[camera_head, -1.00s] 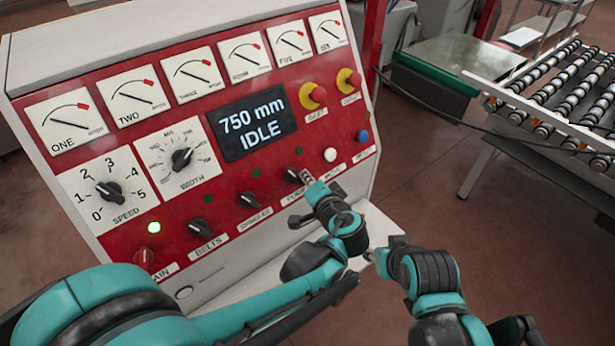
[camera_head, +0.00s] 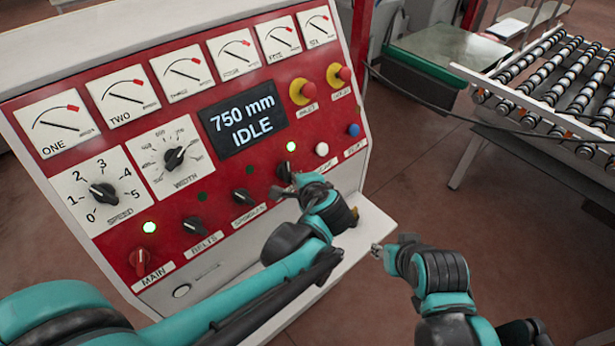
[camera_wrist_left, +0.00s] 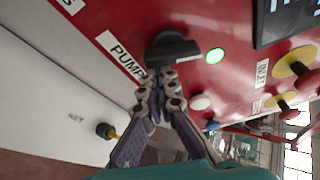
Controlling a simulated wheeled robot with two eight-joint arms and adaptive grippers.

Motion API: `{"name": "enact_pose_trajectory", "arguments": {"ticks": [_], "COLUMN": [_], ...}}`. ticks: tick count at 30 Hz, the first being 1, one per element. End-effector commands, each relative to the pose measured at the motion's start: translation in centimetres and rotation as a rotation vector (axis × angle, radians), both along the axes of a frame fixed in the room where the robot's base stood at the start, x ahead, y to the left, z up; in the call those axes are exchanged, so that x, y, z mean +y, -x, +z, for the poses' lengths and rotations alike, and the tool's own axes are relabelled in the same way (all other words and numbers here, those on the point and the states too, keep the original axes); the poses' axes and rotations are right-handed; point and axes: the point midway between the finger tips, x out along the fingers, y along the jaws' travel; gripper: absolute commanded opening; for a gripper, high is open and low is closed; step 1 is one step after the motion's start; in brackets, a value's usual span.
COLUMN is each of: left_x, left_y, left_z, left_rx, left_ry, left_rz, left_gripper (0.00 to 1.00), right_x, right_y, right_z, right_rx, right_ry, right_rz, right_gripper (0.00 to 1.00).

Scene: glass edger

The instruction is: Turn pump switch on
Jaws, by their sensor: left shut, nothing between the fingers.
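The pump switch is a black rotary knob (camera_head: 284,171) on the red control panel, at the right end of the lower knob row. The lamp (camera_head: 291,146) above it is lit green. In the left wrist view the knob (camera_wrist_left: 172,50) stands above the PUMP label (camera_wrist_left: 122,55), next to the lit lamp (camera_wrist_left: 215,56). My left gripper (camera_wrist_left: 160,85) is shut and empty, its fingertips right at the knob's lower edge; I cannot tell whether they touch it. In the head view the left gripper (camera_head: 296,184) partly hides the knob and its label. My right gripper (camera_head: 377,250) hangs off to the right, away from the panel.
A white button (camera_head: 322,149), a blue button (camera_head: 353,130) and two red emergency buttons (camera_head: 308,90) sit right of the pump knob. The main lamp (camera_head: 149,227) is lit. A white ledge (camera_head: 345,240) juts out below the panel. A roller conveyor (camera_head: 560,80) stands at the right.

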Motion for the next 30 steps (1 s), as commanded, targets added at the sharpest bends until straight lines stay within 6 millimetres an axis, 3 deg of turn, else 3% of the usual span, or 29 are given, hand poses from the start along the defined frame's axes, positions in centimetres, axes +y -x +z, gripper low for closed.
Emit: {"name": "enact_pose_trajectory", "arguments": {"ticks": [30], "left_x": [0.87], "left_y": [0.27], "left_z": [-0.19], "left_rx": [-0.001], "left_ry": [0.001], "left_rz": [0.015], "left_gripper": [0.0], "right_x": [0.0], "right_y": [0.0], "right_z": [-0.4], "right_rx": [0.0], "right_ry": [0.0], "right_rz": [0.0], "right_gripper": [0.4]}}
